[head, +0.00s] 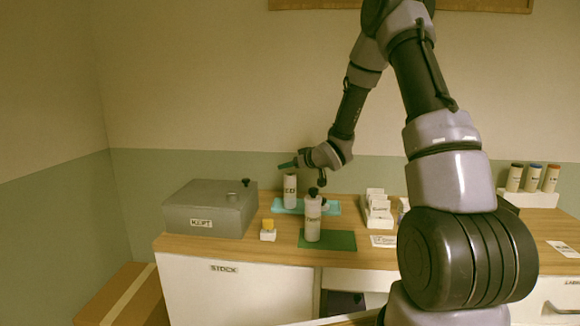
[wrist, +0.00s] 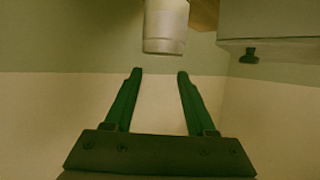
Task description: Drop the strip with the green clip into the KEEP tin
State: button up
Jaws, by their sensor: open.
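The grey tin (head: 208,208) stands at the left end of the counter. Its label is small and looks like KEEP or KEPT. My gripper (head: 287,164) is at the top of the white bottle (head: 290,190) on the teal mat. In the wrist view my gripper (wrist: 158,75) has its green fingers apart with nothing between them. I cannot make out a strip with a green clip.
A second white bottle (head: 312,220) with a dark top stands on a green mat (head: 340,241). A small yellow-topped block (head: 268,230) sits by the tin. A white card holder (head: 377,212) is right of the mats. Several capped bottles stand at far right on a white rack (head: 530,198).

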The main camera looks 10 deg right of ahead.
dwell(0.4)
jog(key=s+d, duration=0.4)
jog(key=s, duration=0.4)
jog(key=shift+s+d, duration=0.1)
jog(key=s+d+r+m+g+h, duration=0.1)
jog(key=s+d+r+m+h, duration=0.2)
jog(key=s+r, duration=0.3)
jog(key=s+d+r+m+g+h, duration=0.1)
jog(key=s+d+r+m+h, duration=0.2)
jog(key=r, duration=0.5)
jog(key=s+a+r+m+g, duration=0.1)
jog(key=s+r, duration=0.1)
jog(key=s, duration=0.5)
jog(key=s+a+r+m+g+y, duration=0.1)
jog(key=s+a+r, duration=0.1)
jog(key=s, duration=0.6)
jog(key=s+a+r+m+g+y, duration=0.1)
jog(key=s+r, duration=0.1)
jog(key=s, duration=0.6)
jog(key=shift+a+r+m, duration=0.25)
jog(key=shift+r+m, duration=0.05)
jog(key=shift+r, duration=0.1)
